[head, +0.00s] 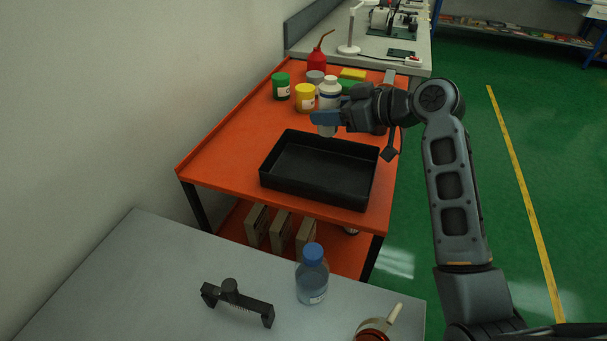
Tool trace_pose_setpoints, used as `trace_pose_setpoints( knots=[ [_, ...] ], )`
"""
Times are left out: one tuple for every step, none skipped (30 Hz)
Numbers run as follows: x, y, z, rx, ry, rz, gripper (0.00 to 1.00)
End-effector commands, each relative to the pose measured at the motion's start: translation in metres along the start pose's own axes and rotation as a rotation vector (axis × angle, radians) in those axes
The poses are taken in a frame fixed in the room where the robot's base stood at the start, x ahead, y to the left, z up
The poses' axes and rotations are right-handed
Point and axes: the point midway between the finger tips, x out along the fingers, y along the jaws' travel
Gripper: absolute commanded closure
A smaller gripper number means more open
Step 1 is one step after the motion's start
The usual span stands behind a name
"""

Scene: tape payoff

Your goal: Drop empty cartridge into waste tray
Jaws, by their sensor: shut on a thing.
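The black, empty waste tray (312,192) lies open on the orange cart top. My gripper (327,118), with blue fingers, is above the tray's far edge in the head view. It is shut on a small pale grey piece, taken as the empty cartridge (327,131), whose lower end shows below the fingers. The fingers hide the rest of it. The cartridge appears just above the tray's back rim; its exact height over it is hard to tell.
Behind the gripper stand a white bottle (330,91), a yellow tub (305,97), a green tub (281,86) and a red oiler (317,62). A grey table (150,280) in front holds a blue-capped bottle (312,275) and a black handle-like part (237,300). The cart's left side is clear.

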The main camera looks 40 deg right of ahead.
Motion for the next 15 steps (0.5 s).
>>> trace_pose_setpoints(
  knots=[
    [0.002, 0.000, 0.004, 0.000, 0.000, 0.000, 0.87],
    [0.002, 0.000, 0.006, 0.001, 0.000, 0.001, 0.87],
    [0.004, 0.000, 0.009, 0.001, 0.000, 0.001, 0.87],
    [0.005, 0.000, 0.012, 0.001, 0.001, 0.001, 0.87],
    [0.006, 0.000, 0.014, 0.001, 0.001, 0.001, 0.87],
    [0.007, 0.000, 0.018, 0.001, 0.001, 0.001, 0.87],
    [0.009, 0.000, 0.022, 0.002, 0.001, 0.001, 0.87],
    [0.010, 0.000, 0.025, 0.002, 0.001, 0.000, 0.87],
    [0.012, 0.000, 0.029, 0.002, 0.001, 0.000, 0.87],
    [0.013, 0.000, 0.033, 0.002, 0.001, 0.000, 0.87],
    [0.015, 0.000, 0.036, 0.001, 0.000, 0.000, 0.87],
    [0.017, 0.000, 0.040, 0.001, 0.000, -0.001, 0.87],
    [0.018, 0.000, 0.043, 0.001, 0.000, -0.001, 0.87],
    [0.019, 0.000, 0.045, 0.001, 0.000, -0.001, 0.87],
    [0.020, 0.000, 0.048, 0.000, 0.000, -0.001, 0.87]
  ],
)
